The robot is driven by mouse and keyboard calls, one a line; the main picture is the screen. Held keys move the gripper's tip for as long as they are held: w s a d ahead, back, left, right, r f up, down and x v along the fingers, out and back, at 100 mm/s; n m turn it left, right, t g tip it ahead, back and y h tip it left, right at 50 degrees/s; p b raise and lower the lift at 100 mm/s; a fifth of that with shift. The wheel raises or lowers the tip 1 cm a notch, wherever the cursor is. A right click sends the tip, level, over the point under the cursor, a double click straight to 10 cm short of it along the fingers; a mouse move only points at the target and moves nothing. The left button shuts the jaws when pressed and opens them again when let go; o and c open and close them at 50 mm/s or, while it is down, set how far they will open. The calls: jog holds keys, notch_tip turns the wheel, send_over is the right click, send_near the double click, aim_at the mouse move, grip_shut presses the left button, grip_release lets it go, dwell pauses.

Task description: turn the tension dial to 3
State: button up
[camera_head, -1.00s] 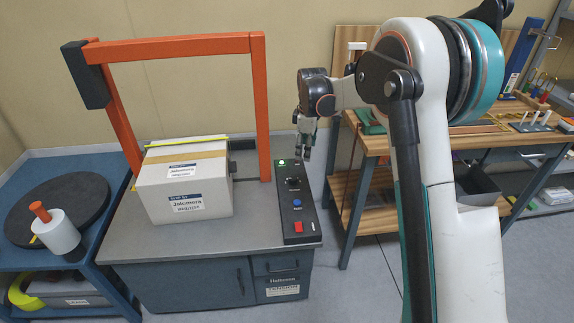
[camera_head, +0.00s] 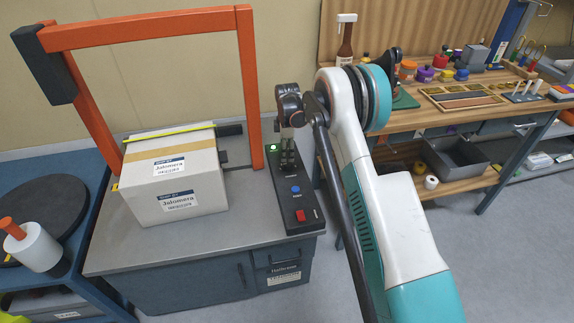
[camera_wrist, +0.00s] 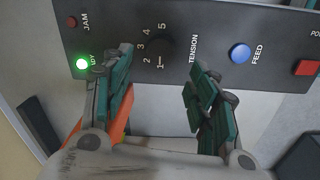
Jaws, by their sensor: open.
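The tension dial (camera_wrist: 157,50) is a black knob on the dark control panel (camera_wrist: 112,18), with the numbers 1 to 5 around its one side. In the wrist view it sits beyond and between my fingertips. I cannot clearly tell which number it points to. My gripper (camera_wrist: 160,82) is open and empty, its green-padded fingers apart on either side of the dial's line. In the head view my gripper (camera_head: 288,158) hangs over the upper part of the panel (camera_head: 300,227) and hides the dial there. I cannot tell whether the fingers touch the panel.
The panel carries a lit green RDY light (camera_wrist: 82,64), a red JAM light (camera_wrist: 72,22), a blue FEED button (camera_wrist: 240,53) and a red button (camera_wrist: 307,67). An orange arch (camera_head: 250,95) stands close by. A labelled box (camera_head: 176,184) sits under it on the grey bench.

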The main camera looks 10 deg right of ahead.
aim_at(287, 164)
jog(key=f+b, duration=0.2)
jog(key=f, duration=0.5)
jog(key=shift+w, duration=0.2)
jog(key=shift+c, duration=0.6)
jog(key=c, duration=1)
